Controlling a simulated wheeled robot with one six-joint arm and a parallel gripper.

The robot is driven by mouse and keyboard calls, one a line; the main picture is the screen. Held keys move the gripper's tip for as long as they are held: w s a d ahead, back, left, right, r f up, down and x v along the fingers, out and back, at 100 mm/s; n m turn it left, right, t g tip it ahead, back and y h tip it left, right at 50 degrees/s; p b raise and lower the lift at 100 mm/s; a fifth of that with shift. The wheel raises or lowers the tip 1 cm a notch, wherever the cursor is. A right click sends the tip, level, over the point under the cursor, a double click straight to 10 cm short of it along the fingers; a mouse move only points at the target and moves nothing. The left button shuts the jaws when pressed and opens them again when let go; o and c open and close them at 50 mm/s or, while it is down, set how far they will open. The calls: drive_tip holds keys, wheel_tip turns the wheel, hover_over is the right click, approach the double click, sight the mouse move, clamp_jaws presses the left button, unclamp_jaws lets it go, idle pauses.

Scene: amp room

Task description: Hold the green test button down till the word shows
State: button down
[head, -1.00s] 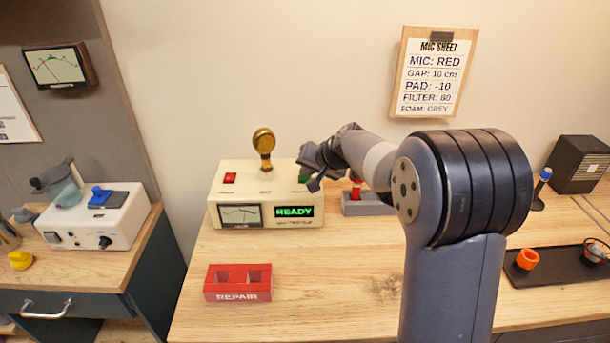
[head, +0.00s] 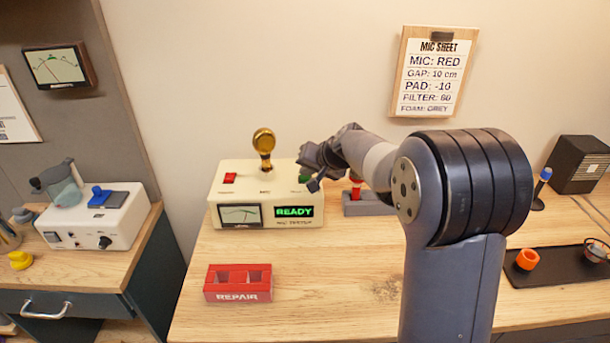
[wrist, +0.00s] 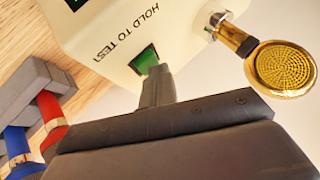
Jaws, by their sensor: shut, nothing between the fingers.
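The cream tester (head: 231,190) stands on the wooden bench, and its display (head: 294,211) shows the green word READY. The green test button (head: 304,178) is on its top right, partly hidden by my gripper (head: 312,184). In the wrist view the green button (wrist: 144,60) sits beside the words HOLD TO TEST. My gripper (wrist: 155,72) is shut and empty, its tips at the button's edge and covering part of it. I cannot tell whether the button is pressed down. A gold microphone (head: 264,143) stands upright on the tester; it also shows in the wrist view (wrist: 285,77).
A red button (head: 230,178) is on the tester's left. A grey stand (head: 366,205) with red and blue handles (wrist: 53,115) is close to my gripper's right. A red REPAIR tray (head: 237,294) lies in front, with clear bench around it.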

sight(308, 179)
idle(0.4)
drive_tip(key=shift+r+p, duration=0.6)
drive_tip(key=shift+r, duration=0.3)
drive_tip(key=shift+r+p, duration=1.7)
drive_tip(key=shift+r, duration=0.8)
